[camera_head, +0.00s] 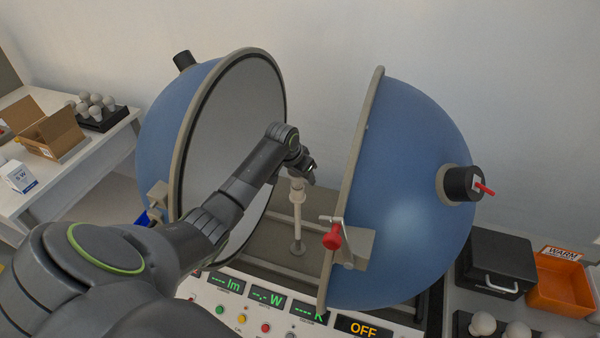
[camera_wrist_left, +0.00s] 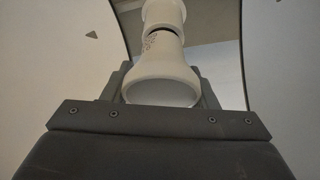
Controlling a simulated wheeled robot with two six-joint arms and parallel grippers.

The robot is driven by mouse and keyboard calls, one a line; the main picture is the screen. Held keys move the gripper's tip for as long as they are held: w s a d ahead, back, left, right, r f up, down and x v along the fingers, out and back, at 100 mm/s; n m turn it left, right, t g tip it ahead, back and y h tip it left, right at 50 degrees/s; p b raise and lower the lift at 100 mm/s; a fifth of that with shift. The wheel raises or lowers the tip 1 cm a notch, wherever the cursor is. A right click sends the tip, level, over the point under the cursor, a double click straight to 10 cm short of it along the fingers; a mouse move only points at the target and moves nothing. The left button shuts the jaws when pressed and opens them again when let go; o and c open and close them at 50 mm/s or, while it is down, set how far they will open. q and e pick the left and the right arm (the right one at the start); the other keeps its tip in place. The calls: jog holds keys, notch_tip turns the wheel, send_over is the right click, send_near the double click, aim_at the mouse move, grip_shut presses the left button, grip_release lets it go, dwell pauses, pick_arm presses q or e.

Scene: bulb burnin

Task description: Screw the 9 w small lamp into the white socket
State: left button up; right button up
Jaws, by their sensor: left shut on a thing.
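My left gripper (camera_head: 304,168) is between the two halves of the open blue sphere, above the white socket (camera_head: 297,196) on its upright post. In the left wrist view the white lamp (camera_wrist_left: 162,78) sits between the fingers of my left gripper (camera_wrist_left: 162,98), which is shut on it. The lamp is in line with the white socket (camera_wrist_left: 164,14), and a thin dark line shows between them. I cannot tell whether the threads are engaged. In the head view the gripper hides most of the lamp. My right gripper is not in view.
The left half (camera_head: 160,130) and right half (camera_head: 415,200) of the sphere stand close on both sides of my left arm. A panel (camera_head: 262,318) reading OFF is in front. Spare bulbs (camera_head: 96,104), a cardboard box (camera_head: 55,135) and an orange WARM bin (camera_head: 562,288) stand outside.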

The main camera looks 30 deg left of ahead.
pick_arm(q)
jog(key=m, duration=0.1)
jog(key=m+h, duration=0.1)
jog(key=m, duration=0.1)
jog(key=shift+s+d+f+g, duration=0.3)
jog(key=shift+f, duration=0.05)
jog(key=m+h+b, duration=0.1)
jog(key=m, duration=0.2)
jog(key=shift+s+d+f+g, duration=0.1)
jog(key=shift+d+g, duration=0.05)
jog(key=shift+g, duration=0.15)
jog(key=m, duration=0.1)
jog(key=m+b, duration=0.1)
jog(key=m+g+h+b, duration=0.1)
jog(key=shift+s+d+m, duration=0.15)
jog(key=shift+d+m, duration=0.1)
jog(key=shift+m, duration=0.05)
jog(key=m+b, duration=0.1)
jog(key=m+g+h+b, duration=0.1)
jog(key=m, duration=0.1)
jog(key=shift+s+d+b, duration=0.15)
jog(key=shift+d+b, duration=0.05)
jog(key=shift+b, duration=0.2)
jog(key=shift+s+m+g+b, duration=0.15)
jog(key=shift+m+g+b, duration=0.2)
jog(key=shift+m, duration=0.45)
jog(key=shift+d+r, duration=0.1)
jog(key=shift+r, duration=0.1)
